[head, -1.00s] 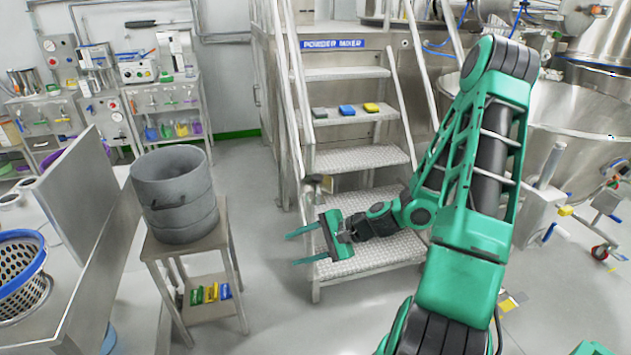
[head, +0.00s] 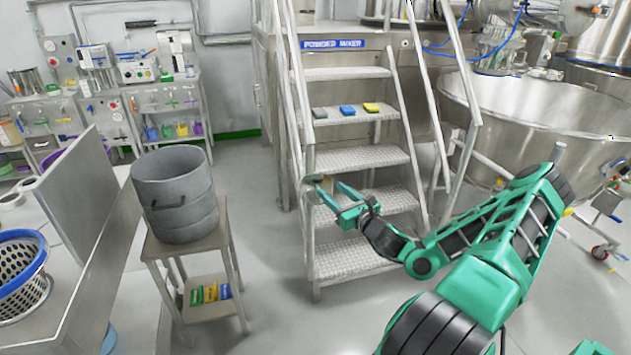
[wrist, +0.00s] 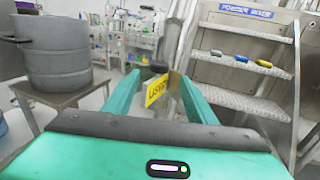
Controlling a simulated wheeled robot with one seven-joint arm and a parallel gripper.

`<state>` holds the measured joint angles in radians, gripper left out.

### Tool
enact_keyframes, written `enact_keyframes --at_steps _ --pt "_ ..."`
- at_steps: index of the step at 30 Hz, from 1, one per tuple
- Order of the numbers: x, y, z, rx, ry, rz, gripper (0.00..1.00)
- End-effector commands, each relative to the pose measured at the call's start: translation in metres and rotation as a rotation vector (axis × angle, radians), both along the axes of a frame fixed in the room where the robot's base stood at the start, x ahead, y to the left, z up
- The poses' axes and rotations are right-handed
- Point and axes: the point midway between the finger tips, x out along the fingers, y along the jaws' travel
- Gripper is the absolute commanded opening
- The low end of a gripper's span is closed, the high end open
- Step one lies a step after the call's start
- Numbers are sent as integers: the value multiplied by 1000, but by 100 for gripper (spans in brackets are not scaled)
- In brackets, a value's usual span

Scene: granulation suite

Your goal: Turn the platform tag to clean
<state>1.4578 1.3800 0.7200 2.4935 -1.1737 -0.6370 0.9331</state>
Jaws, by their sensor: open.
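The platform tag (wrist: 157,90) is a yellow plate with dark lettering that I cannot read surely. It hangs tilted by the stair rail post, with a dark piece above it. In the wrist view it shows between the two green fingers of my gripper (wrist: 158,80), with gaps to both sides. In the head view my gripper (head: 329,188) is open beside the left stair rail, low on the stairs, and its fingers partly hide the tag there. I cannot tell whether a fingertip touches the tag.
Metal stairs (head: 362,157) rise behind my gripper, with several coloured blocks on an upper step. A grey drum (head: 175,195) stands on a small table at left. Floor between is clear. A large steel vessel (head: 555,115) stands at right.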

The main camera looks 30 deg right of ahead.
Motion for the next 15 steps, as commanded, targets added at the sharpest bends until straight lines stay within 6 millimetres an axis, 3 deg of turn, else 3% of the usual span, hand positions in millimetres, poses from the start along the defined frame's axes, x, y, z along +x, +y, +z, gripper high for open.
enact_keyframes --at_steps 15 --pt "83 1 1 -6 -1 2 51"
